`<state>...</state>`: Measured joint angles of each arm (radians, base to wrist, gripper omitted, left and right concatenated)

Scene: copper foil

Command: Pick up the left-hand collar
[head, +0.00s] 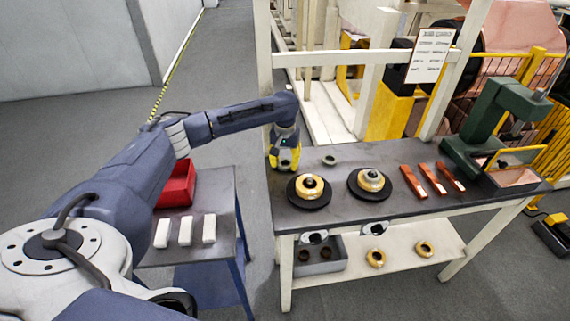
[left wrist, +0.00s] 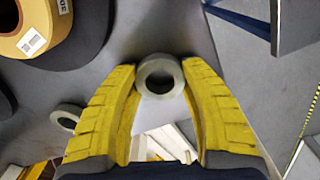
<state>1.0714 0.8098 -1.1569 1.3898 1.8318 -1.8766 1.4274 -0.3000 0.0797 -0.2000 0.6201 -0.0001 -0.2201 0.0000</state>
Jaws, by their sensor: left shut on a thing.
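A grey ring-shaped collar (left wrist: 147,89) sits between the yellow fingertips of my left gripper (left wrist: 160,76) in the left wrist view, with both fingers against its sides. In the head view my left gripper (head: 284,158) points down at the left end of the workbench, and its collar is hidden there. I cannot tell how far the held collar is above the bench. A second grey collar (head: 329,160) lies flat on the bench just right of the gripper; it also shows in the left wrist view (left wrist: 66,117). My right gripper is not in view.
The workbench (head: 425,207) holds two brass rolls on black discs (head: 309,189) (head: 370,182), several copper-coloured bars (head: 433,178) and a green press (head: 490,125). A side table to the left carries a red bin (head: 178,186) and white blocks (head: 186,230).

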